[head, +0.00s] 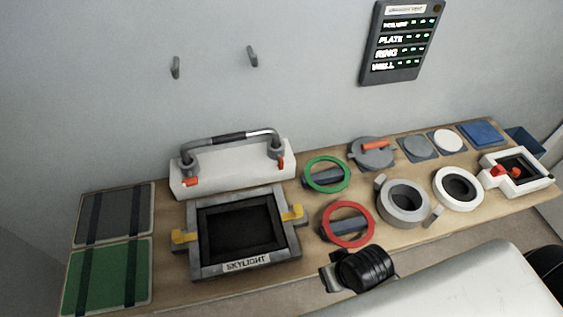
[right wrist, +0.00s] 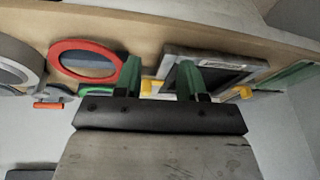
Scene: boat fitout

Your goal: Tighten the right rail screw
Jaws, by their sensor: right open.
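The rail (head: 232,140) is a grey bar with a dark grip, mounted on a white block (head: 232,181) at the back of the bench. The right rail screw (head: 281,162) has a red-orange handle at the rail's right foot. A similar left screw (head: 190,181) is at the left foot. My right gripper (right wrist: 160,75) is open, with two green fingers apart and nothing seen between them. In the head view, my right arm's dark wrist is over the front edge, well in front of the rail. The rail does not show in the right wrist view. My left gripper is out of view.
The skylight frame (head: 194,257) with yellow clips lies in front of the rail. A green ring (head: 310,185) and a red ring (head: 326,230) lie to the right. Grey and green panels (head: 105,278) are at the left. A display (head: 399,75) hangs on the wall.

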